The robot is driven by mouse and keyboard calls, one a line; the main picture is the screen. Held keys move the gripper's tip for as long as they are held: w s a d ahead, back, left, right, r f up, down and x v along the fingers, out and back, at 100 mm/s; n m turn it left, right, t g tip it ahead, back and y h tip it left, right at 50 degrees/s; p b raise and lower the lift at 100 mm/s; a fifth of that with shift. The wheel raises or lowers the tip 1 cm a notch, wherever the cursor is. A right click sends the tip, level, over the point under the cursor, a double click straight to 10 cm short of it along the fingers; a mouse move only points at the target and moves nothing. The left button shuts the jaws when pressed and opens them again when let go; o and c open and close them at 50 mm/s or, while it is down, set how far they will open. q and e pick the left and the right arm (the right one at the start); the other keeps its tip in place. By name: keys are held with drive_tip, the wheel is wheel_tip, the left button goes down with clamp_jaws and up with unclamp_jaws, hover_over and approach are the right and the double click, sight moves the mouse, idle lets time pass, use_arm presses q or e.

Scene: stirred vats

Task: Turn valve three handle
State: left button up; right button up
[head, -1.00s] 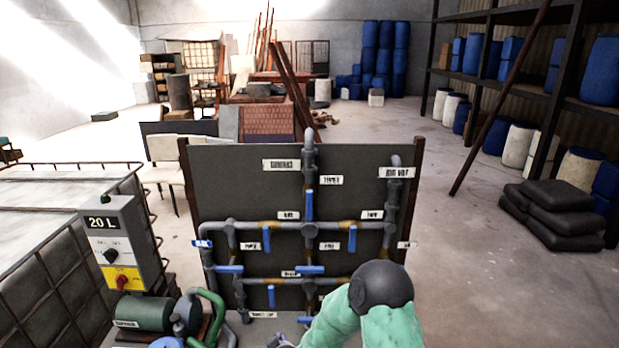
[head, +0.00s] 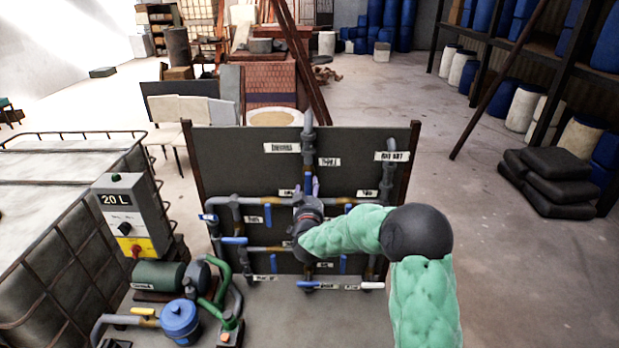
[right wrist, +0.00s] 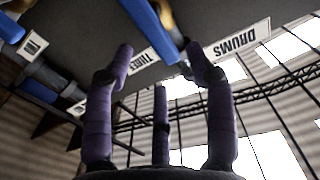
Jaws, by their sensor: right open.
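A pipe board (head: 240,175) with grey pipes and several blue valve handles stands in front of me. In the right wrist view, a blue handle (right wrist: 152,28) runs beside a partly covered label (right wrist: 145,60) that seems to read "THREE". In the head view, that label (head: 329,162) is beside the upper middle pipe. My right gripper (right wrist: 160,55) is open, with its purple fingers spread and the handle's end near and between the tips. I cannot tell whether they touch. In the head view, my right gripper (head: 313,188) covers most of that valve. My left gripper is not in view.
Other blue handles, such as one at the left (head: 234,240), sit close by on the board. A control box marked 20 L (head: 125,220), a green motor (head: 158,275) and a blue pump (head: 180,320) stand at the left.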

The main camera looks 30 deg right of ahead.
sight(310, 182)
drive_tip(key=shift+p+x, duration=0.7)
drive_tip(key=shift+x, duration=2.35)
drive_tip(key=shift+s, duration=0.1)
clamp_jaws()
